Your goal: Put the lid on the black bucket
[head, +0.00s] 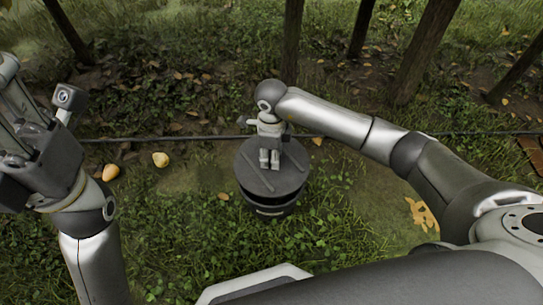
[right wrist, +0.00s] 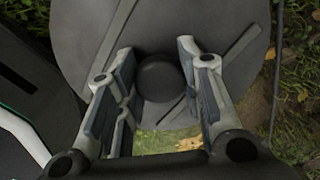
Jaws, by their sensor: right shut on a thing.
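The round dark grey lid (head: 250,178) lies level, or nearly so, over the black bucket (head: 270,208). A dark band shows between the lid's front edge and the bucket, so I cannot tell whether the lid is seated. My right gripper (head: 269,160) points down at the lid's middle. In the right wrist view the lid (right wrist: 95,25) fills the top, and my right gripper (right wrist: 158,90) is shut on its round black knob (right wrist: 160,78). The bucket's inside is hidden by the lid. My left gripper (head: 42,105) is open and empty at the left edge, away from the bucket.
Two yellowish pears (head: 160,159) and (head: 110,172) lie on the ground left of the bucket. A thin dark hose (head: 400,135) runs across behind it. Tree trunks (head: 290,45) stand at the back. An orange leaf (head: 420,213) lies at right.

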